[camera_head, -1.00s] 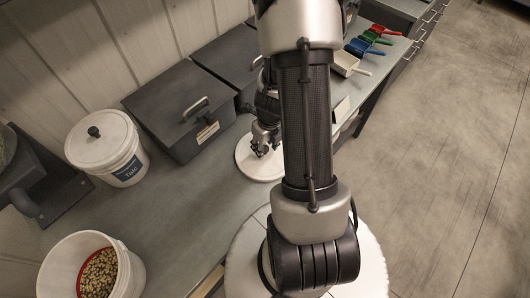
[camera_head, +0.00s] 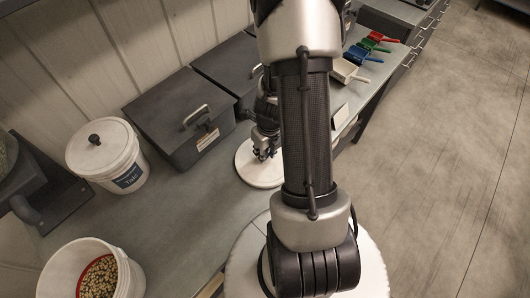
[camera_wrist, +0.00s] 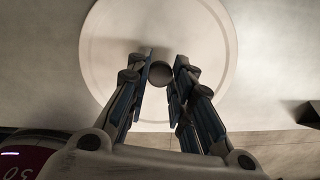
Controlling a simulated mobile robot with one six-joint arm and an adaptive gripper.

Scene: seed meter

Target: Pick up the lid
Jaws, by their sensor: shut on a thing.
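The lid (camera_head: 257,179) is a round white disc on the grey counter, in front of the dark boxes. It fills the upper middle of the wrist view (camera_wrist: 160,28), with a raised rim and a small dark round knob (camera_wrist: 160,73) at its centre. My gripper (camera_head: 264,154) is over the lid, partly behind my arm in the head view. In the wrist view my gripper (camera_wrist: 161,76) has one finger on each side of the knob and is shut on it. The lid looks level; I cannot tell any gap beneath it.
An open white bucket of seeds (camera_head: 58,270) stands at the lower left. A lidded white bucket (camera_head: 124,166) with a Talc label and a dark box (camera_head: 165,110) stand along the wall. Coloured scoops (camera_head: 358,54) lie farther back. Bare counter lies left of the lid.

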